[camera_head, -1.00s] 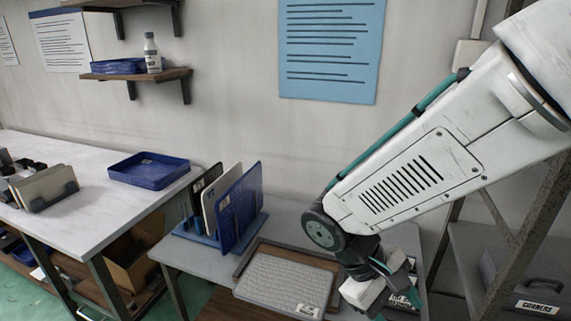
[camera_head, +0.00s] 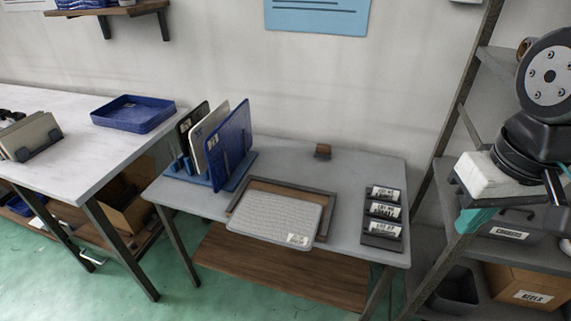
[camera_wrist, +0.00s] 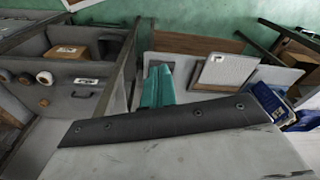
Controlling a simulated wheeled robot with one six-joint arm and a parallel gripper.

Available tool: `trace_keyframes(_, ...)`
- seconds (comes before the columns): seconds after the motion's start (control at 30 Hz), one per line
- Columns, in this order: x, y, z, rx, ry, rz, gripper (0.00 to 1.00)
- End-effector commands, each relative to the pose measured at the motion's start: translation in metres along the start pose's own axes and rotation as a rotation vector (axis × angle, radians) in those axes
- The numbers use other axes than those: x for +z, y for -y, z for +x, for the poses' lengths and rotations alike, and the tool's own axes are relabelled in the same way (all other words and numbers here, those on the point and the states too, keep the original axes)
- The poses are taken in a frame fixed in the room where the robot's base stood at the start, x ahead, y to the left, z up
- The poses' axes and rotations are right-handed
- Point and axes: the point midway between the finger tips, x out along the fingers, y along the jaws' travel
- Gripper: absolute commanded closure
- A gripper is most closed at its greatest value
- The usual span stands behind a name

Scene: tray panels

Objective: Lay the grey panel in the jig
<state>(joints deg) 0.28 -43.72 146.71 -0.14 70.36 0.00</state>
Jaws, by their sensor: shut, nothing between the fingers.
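The grey panel (camera_head: 272,214) lies flat over the jig (camera_head: 322,190), a shallow frame with a brown bed on the small table. The panel sits toward the jig's front; a strip of brown bed shows behind it, and its front edge seems to lie over the jig's front side. A white label is at its front right corner. It also shows in the wrist view (camera_wrist: 222,72). My gripper (camera_head: 473,220), with teal fingers, is shut and empty, well right of the table in front of the shelf. Its fingers also show in the wrist view (camera_wrist: 157,88).
A blue rack (camera_head: 185,176) left of the jig holds upright black, pale and blue panels. Three dark labelled blocks (camera_head: 382,210) stand at the table's right. A shelf unit (camera_head: 520,255) with boxes is at the right. A blue tray (camera_head: 133,113) sits on the left bench.

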Motion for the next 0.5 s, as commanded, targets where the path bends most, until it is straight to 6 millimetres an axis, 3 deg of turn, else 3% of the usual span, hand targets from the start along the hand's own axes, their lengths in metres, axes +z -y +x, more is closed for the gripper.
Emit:
trace_keyframes(0.13, -0.001, 0.006, 0.004, -0.003, 0.022, -0.033, 1.0)
trace_keyframes(0.27, -0.007, 0.022, 0.021, -0.006, 0.117, -0.107, 1.0)
trace_keyframes(0.5, -0.038, 0.07, 0.071, 0.015, 0.27, -0.221, 1.0)
